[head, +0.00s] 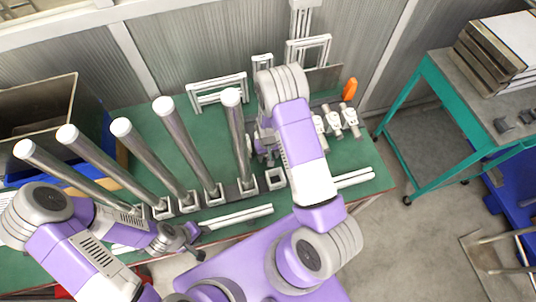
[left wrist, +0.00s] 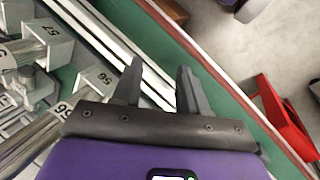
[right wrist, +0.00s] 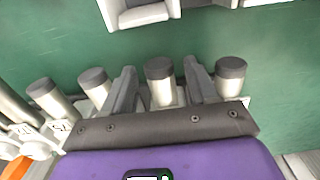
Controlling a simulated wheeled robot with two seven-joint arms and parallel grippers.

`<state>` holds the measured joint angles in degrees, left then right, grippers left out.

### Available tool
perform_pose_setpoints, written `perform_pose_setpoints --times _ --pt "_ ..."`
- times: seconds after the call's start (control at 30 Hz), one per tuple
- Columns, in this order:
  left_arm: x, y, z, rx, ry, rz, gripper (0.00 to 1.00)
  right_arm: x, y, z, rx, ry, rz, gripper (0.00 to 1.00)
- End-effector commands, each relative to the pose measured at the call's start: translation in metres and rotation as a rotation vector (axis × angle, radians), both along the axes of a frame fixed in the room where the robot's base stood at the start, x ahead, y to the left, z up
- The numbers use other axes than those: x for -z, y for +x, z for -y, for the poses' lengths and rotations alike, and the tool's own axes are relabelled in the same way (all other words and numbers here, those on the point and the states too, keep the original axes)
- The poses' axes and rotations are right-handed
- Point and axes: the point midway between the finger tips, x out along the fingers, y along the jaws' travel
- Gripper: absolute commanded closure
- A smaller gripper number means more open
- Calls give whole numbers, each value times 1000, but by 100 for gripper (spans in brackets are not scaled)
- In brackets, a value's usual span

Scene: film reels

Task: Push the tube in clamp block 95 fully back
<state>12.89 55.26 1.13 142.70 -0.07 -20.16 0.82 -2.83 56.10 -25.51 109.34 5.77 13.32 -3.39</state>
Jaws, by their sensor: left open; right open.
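Several long grey tubes with white ends (head: 178,140) stand tilted in a row of small clamp blocks (head: 214,194) on the green table. In the left wrist view, numbered blocks (left wrist: 98,80) show at the left; one label may read 95 or 56, and I cannot tell which. My left gripper (head: 186,243) is open and empty in front of the blocks; its fingers (left wrist: 158,75) point over white rails. My right gripper (right wrist: 160,75) is open, with a short dark-capped cylinder (right wrist: 159,88) showing between its fingers. In the head view my right arm hides most of it.
White rails (head: 236,217) lie along the table's front edge. A dark bin (head: 62,100) stands at the left. White frames (head: 218,90) and an orange object (head: 350,88) are at the back. A teal-framed bench (head: 432,75) stands right, across open floor.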

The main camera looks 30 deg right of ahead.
Motion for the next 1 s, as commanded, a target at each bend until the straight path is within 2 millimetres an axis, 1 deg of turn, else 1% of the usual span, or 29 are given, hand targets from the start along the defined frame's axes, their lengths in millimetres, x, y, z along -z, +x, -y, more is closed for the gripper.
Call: perform_pose_setpoints --times 0.23,0.6,0.63,0.83,0.93,1.0 --pt "0 0 0 0 0 0 57 1 0 0 0 0 1 42" --pt "0 0 0 0 0 0 57 0 0 0 0 0 1 98" --pt "0 0 0 0 0 0 57 0 0 0 0 0 1 100" --pt "1 0 0 0 0 0 57 1 2 0 0 0 2 100" --pt "6 0 0 0 0 0 57 3 11 2 0 -1 5 100" --pt "11 0 0 0 0 0 57 4 22 4 -1 0 5 100"
